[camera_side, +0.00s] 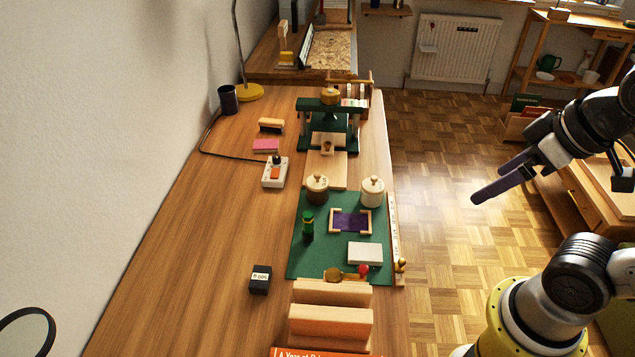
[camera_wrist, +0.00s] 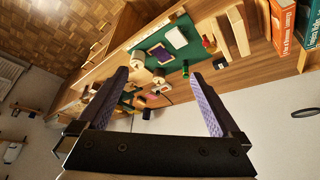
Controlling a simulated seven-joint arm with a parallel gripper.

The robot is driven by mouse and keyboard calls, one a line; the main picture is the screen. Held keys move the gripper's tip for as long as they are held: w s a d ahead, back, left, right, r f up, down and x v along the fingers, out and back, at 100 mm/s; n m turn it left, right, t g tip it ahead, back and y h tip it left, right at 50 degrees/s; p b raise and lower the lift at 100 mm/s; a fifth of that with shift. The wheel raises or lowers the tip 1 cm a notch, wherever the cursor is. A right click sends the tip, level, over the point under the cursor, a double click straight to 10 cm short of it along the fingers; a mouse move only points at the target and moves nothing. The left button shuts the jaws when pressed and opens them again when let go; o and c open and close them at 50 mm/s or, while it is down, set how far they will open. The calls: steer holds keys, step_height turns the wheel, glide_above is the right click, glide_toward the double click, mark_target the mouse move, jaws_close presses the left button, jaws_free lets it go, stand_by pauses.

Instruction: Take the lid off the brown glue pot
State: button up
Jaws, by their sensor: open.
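The brown glue pot (camera_side: 317,195) stands upright at the back left of the green mat (camera_side: 310,262) on the workbench. Its pale wooden lid (camera_side: 317,182) with a small knob sits on top. A cream pot (camera_side: 373,195) with a similar lid stands to its right, apart from it. My gripper (camera_side: 488,184) is over the floor to the right of the bench, well away from both pots. In the wrist view its two purple fingers (camera_wrist: 158,76) are spread wide with nothing between them. The mat and pots look small and distant there.
On the mat are a purple piece in a wooden frame (camera_side: 350,221), a green bottle (camera_side: 308,228) and a white block (camera_side: 365,253). A green press (camera_side: 328,120) stands behind. Wooden blocks (camera_side: 330,320) stand in front. The bench's left part is mostly clear.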

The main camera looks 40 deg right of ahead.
steer(key=w+r+n, duration=1)
steer(key=n+g, duration=0.6)
steer(key=n, duration=0.2)
glide_above(317, 174)
step_height(317, 174, down, 28)
steer(key=shift+s+f, duration=0.1)
steer(key=shift+f, duration=3.2)
steer(key=c, duration=1.2)
steer(key=shift+r, duration=0.15)
steer(key=shift+c, duration=0.2)
